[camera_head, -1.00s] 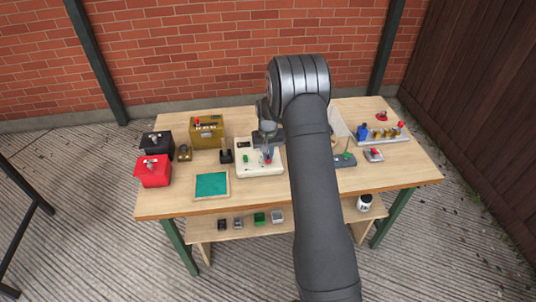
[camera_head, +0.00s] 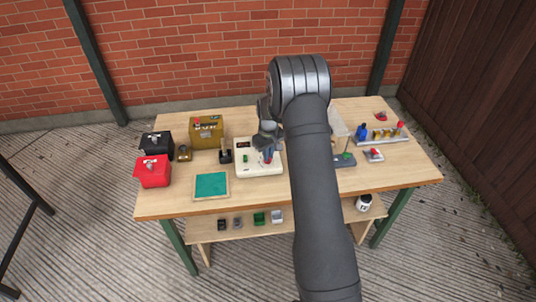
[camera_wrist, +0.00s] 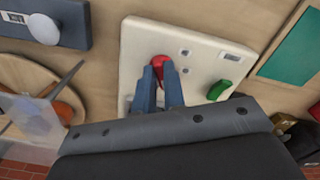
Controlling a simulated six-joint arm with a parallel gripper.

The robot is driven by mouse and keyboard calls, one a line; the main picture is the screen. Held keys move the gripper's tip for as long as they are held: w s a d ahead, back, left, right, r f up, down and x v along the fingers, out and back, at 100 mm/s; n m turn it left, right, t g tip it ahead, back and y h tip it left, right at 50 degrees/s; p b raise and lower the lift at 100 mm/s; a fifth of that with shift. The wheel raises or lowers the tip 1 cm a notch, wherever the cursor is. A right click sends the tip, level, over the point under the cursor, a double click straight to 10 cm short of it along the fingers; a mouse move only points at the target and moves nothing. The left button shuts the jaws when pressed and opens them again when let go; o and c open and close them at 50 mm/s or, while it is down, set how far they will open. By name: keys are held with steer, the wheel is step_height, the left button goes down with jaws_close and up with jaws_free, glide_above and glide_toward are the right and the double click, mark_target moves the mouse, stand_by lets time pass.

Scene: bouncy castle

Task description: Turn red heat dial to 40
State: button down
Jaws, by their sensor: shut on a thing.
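The cream control panel (camera_head: 243,170) lies flat on the workbench, left of my arm in the head view. It also shows in the wrist view (camera_wrist: 198,62). The red heat dial (camera_wrist: 160,63) is on the panel, between the tips of my gripper's two blue fingers. My gripper (camera_wrist: 158,76) is shut on the dial and hides part of it and of its scale, so the setting cannot be read. In the head view my gripper (camera_head: 267,154) reaches down onto the panel. A green switch (camera_wrist: 219,89) sits on the panel beside the dial.
A teal mat (camera_head: 211,185) lies left of the panel, with a black joystick (camera_head: 225,156) behind it. Red (camera_head: 153,172) and brass-coloured (camera_head: 207,131) boxes stand farther left.

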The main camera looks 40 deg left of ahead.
steer(key=n, duration=0.6)
steer(key=shift+w+n, duration=0.2)
steer(key=shift+n, duration=0.1)
steer(key=n, duration=0.5)
steer(key=shift+w, duration=0.15)
steer(key=shift+n, duration=0.4)
steer(key=c, duration=1.5)
jaws_free()
steer(key=shift+a+r, duration=0.1)
step_height(320, 180, up, 17)
steer(key=shift+r, duration=0.15)
